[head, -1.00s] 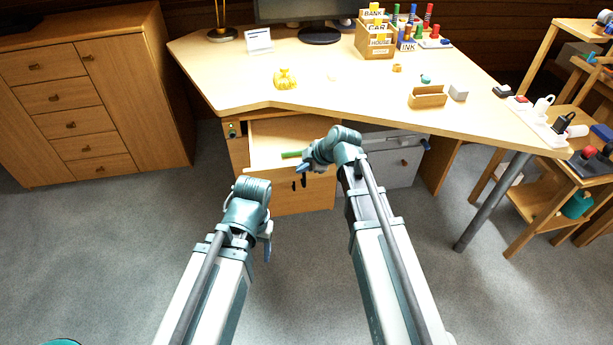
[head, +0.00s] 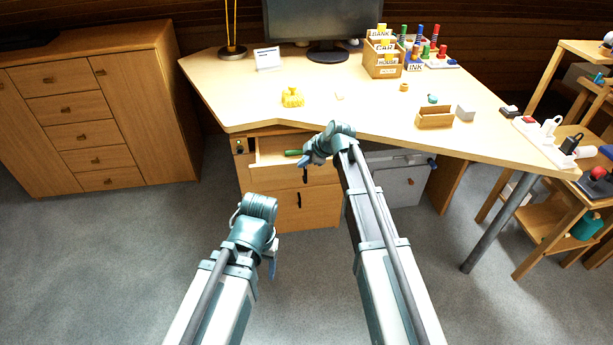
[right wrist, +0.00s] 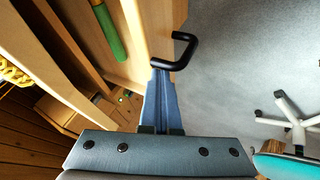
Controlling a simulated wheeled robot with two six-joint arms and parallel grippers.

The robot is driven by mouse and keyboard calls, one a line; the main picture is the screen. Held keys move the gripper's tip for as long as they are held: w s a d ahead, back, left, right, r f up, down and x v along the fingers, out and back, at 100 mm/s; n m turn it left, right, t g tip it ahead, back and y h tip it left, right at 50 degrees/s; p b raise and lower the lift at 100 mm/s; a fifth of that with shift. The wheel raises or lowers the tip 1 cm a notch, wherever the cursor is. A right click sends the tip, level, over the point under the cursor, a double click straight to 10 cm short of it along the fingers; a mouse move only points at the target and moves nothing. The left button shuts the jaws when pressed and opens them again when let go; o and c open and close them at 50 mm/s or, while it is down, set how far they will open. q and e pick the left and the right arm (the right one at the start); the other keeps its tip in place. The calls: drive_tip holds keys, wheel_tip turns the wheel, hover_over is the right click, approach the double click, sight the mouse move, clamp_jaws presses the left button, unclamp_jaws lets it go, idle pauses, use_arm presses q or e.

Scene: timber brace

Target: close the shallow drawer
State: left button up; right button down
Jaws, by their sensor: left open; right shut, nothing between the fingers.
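The shallow drawer (head: 275,158) under the desk is partly open, with a green object (head: 293,152) inside. Its front and black handle (right wrist: 182,50) show in the right wrist view. My right gripper (head: 308,162) is shut and empty at the drawer front. In the right wrist view its fingertips (right wrist: 160,68) are right by the front and the handle's near end; I cannot tell if they touch. My right arm hides part of the drawer. My left gripper (head: 272,262) is open, low in front of the desk, apart from the drawer.
A deeper drawer (head: 312,214) below looks shut. The desk top (head: 350,112) overhangs the drawers and holds a yellow object (head: 292,97) and a small open wooden box (head: 434,118). A wooden cabinet (head: 140,130) stands at the left. The floor in front is clear.

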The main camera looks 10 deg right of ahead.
drive_tip(key=w, duration=1.2)
drive_tip(key=shift+w+a, duration=0.2)
drive_tip(key=shift+w, duration=0.1)
drive_tip(key=shift+s, duration=0.1)
